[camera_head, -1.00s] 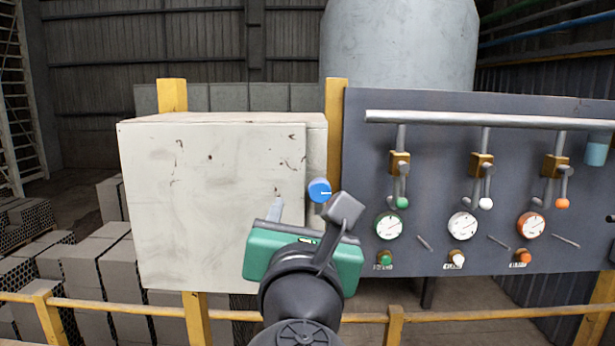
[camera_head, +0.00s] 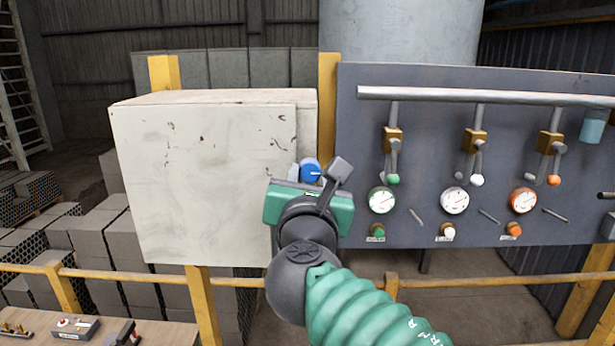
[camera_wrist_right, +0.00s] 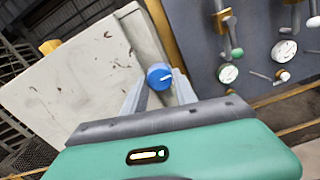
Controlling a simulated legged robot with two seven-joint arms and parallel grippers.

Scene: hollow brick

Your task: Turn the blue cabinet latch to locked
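The blue cabinet latch (camera_head: 310,171) is a round knob on the right front edge strip of the cream cabinet (camera_head: 205,180). Its white mark points right in the head view. My right gripper (camera_head: 312,176) is in front of the latch and partly covers it. In the right wrist view the latch (camera_wrist_right: 159,76) shows between the tips of the two fingers of my right gripper (camera_wrist_right: 160,82). The fingers stand apart, one on each side; whether they touch the latch I cannot tell. My left gripper is not in view.
A table (camera_head: 165,335) with small devices is at lower left.

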